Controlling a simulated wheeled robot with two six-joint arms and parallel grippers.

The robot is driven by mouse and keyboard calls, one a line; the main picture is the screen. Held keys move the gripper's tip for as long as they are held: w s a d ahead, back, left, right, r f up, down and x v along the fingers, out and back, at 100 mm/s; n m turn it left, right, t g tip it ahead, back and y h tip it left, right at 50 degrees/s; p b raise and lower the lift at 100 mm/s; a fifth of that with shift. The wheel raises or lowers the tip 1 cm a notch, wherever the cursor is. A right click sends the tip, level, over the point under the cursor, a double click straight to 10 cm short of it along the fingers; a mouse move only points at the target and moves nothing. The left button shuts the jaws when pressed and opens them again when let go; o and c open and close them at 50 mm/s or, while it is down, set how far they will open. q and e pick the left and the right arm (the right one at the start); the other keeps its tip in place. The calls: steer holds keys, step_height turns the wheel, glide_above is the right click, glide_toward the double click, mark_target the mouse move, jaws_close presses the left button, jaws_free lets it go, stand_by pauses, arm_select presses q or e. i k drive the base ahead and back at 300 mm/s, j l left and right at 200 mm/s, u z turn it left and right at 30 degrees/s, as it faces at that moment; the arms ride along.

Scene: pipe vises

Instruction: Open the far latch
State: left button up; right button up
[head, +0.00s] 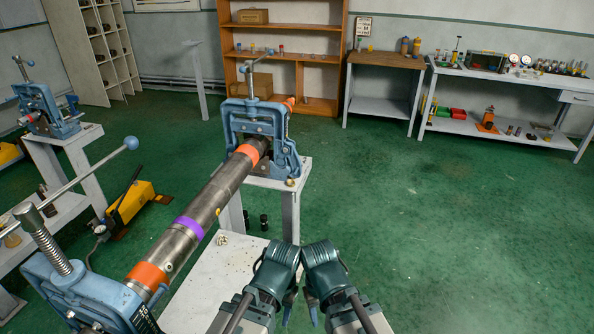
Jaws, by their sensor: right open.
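The far vise (262,122) is blue, with a frame standing upright over the far end of a long pipe (192,220). Its latch (293,165) seems to be the blue piece down the right side of the frame; it is too small to tell whether it is hooked or free. The near vise (85,290) holds the pipe's near end at bottom left. My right gripper (314,298) is open, at bottom centre, well in front of the far vise and apart from it. My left gripper (287,296) is close beside it, its jaws unclear. Neither touches the pipe or a vise.
The far vise stands on a pale stand (290,205). A low pale platform (208,285) lies under the pipe. Another blue vise (45,110) and a yellow pump (130,203) are at left. Shelves and benches line the back wall. The green floor at right is clear.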

mark_target(295, 161)
steer(key=i+l+z, duration=0.1)
steer(key=i+l, duration=0.15)
steer(key=i, duration=0.3)
steer(key=i+l, duration=0.2)
steer(key=i, duration=0.35)
steer(key=i+l+z, duration=0.15)
steer(key=i, duration=0.45)
steer(key=i+l+z, duration=0.1)
steer(key=i+l, duration=0.15)
steer(key=i, duration=0.3)
